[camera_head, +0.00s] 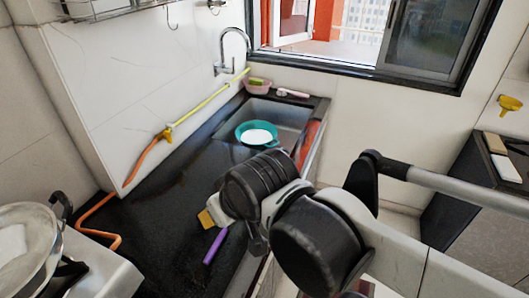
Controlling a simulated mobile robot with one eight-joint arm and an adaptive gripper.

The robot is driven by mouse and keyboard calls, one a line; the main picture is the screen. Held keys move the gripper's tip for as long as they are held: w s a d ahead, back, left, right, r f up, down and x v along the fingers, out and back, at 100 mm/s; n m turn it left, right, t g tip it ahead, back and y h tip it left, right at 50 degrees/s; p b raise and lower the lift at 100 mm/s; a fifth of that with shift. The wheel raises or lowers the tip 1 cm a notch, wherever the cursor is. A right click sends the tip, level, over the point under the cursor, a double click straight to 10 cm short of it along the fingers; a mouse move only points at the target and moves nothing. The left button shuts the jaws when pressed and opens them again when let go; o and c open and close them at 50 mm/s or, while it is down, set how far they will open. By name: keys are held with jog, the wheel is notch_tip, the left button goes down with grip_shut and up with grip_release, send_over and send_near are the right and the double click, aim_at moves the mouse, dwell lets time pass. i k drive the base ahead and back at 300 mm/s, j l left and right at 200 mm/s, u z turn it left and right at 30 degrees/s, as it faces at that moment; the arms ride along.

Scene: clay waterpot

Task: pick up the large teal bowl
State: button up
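The large teal bowl (258,145) is in the far part of the dark counter, in or over the sink (291,113). It is upright, with a pale white area inside its teal rim. My arm comes in from the right and spans the lower middle of the view, on the near side of the bowl.
A faucet (234,45) rises behind the sink. A pink container (258,87) stands at the counter's far end. A yellow-orange hose (157,143) runs along the left wall. A purple object (215,246) lies near my arm. A pan (32,245) is at lower left. The left-middle counter is clear.

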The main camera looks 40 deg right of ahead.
aim_at(256, 134)
jog(key=z, duration=1)
